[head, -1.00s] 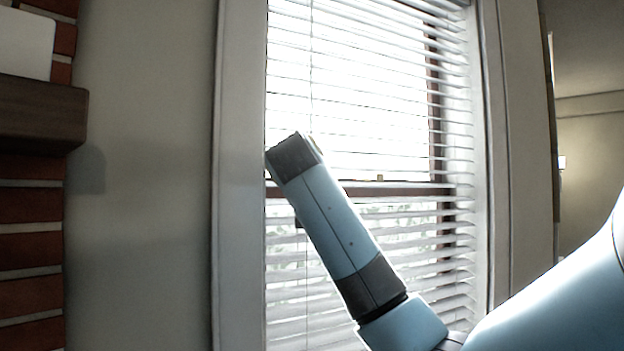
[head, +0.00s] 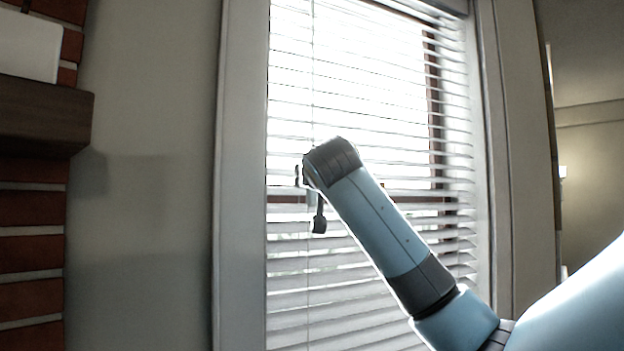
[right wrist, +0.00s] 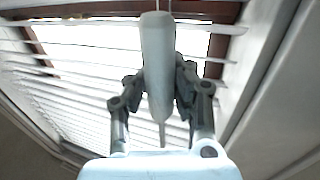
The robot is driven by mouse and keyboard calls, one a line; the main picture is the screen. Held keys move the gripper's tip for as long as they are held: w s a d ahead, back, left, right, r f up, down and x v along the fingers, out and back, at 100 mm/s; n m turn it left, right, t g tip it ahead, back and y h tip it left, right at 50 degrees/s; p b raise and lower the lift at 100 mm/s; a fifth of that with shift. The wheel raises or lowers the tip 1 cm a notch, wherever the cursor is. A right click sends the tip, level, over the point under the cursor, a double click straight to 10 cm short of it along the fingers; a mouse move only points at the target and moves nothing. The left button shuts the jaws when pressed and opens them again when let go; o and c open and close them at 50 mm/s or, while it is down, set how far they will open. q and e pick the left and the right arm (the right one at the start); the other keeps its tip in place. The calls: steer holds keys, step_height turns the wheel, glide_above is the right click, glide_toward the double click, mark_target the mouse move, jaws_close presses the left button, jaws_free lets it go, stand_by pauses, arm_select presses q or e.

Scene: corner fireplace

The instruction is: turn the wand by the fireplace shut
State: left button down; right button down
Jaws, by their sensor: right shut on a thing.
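The wand (right wrist: 157,48) is a pale, thick rod in the right wrist view, hanging from thin cords in front of the window blind. My right gripper (right wrist: 158,85) is shut on it, with one dark finger on each side. In the head view, the right gripper (head: 312,198) shows only in part behind my wrist, close to the blind. My left gripper is out of view.
The white window frame (head: 240,180) stands left of the blind. A brick fireplace (head: 30,260) with a dark wooden mantel (head: 40,115) is at the far left. Bare wall (head: 145,220) lies between fireplace and window.

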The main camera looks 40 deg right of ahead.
steer(key=shift+f, duration=0.25)
stand_by(0.3)
steer(key=c, duration=1.1)
jaws_free()
steer(key=shift+s+r, duration=0.1)
steer(key=shift+r, duration=0.1)
steer(key=v, duration=1.2)
steer(key=shift+f, duration=0.1)
